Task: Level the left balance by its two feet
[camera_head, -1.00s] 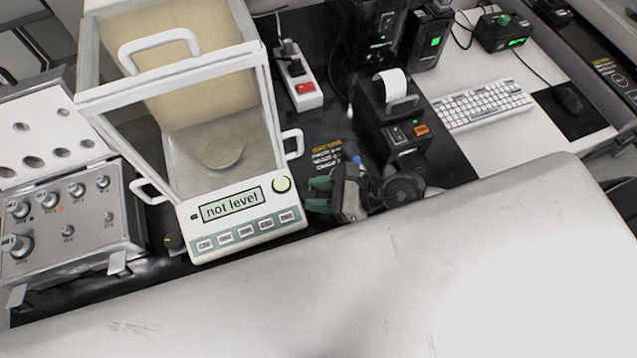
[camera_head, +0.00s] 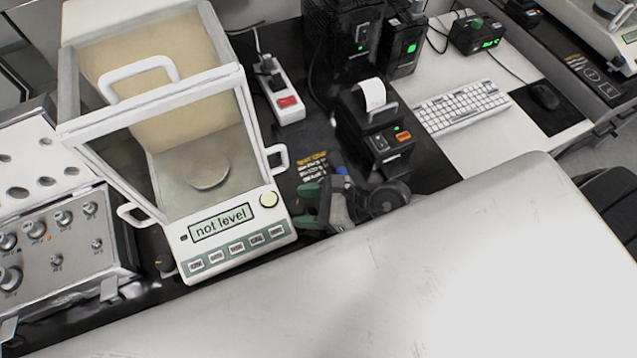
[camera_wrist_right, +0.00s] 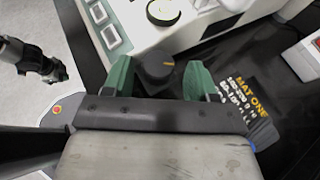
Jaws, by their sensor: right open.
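The left balance (camera_head: 240,250) is a white box with a glass draft shield and a round pan (camera_head: 207,172). Its display (camera_head: 221,222) reads "not level". One foot, a dark knob (camera_head: 165,265), shows at its front left corner. The other foot, a black knob with a yellow mark (camera_wrist_right: 155,68), shows in the right wrist view by the front right corner. My right gripper (camera_head: 306,206) is at that corner. In the wrist view its green fingers (camera_wrist_right: 158,76) are open, one on each side of this knob; contact is unclear.
A grey knob box (camera_head: 65,245) stands close on the balance's left. The dark mat (camera_wrist_right: 215,75) shows bare beside the balance.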

